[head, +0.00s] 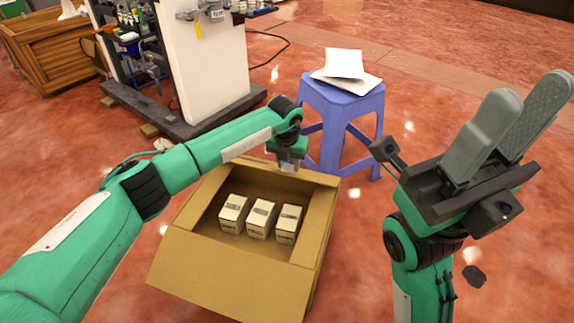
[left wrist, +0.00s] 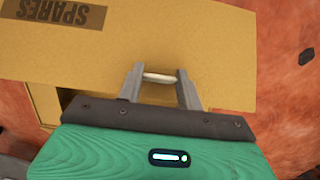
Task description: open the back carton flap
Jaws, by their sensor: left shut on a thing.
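The open cardboard carton (head: 315,235) stands on the floor with its front flap (head: 225,280) folded outward. Several small white boxes (head: 260,218) are inside. My left gripper (head: 287,167) is at the carton's back edge, by the back flap (head: 318,178). In the left wrist view the back flap (left wrist: 200,40) spreads broadly and carries an upside-down SPARES label (left wrist: 65,12). The left fingers (left wrist: 160,82) are shut around a short pale bar (left wrist: 160,78) at the flap. My right gripper (head: 530,90) is raised at the right, open and empty, away from the carton.
A blue stool (head: 345,100) with white papers (head: 345,65) stands close behind the carton, to its right. A white machine panel (head: 205,60) on a dark base and a wooden crate (head: 45,50) are at the back left.

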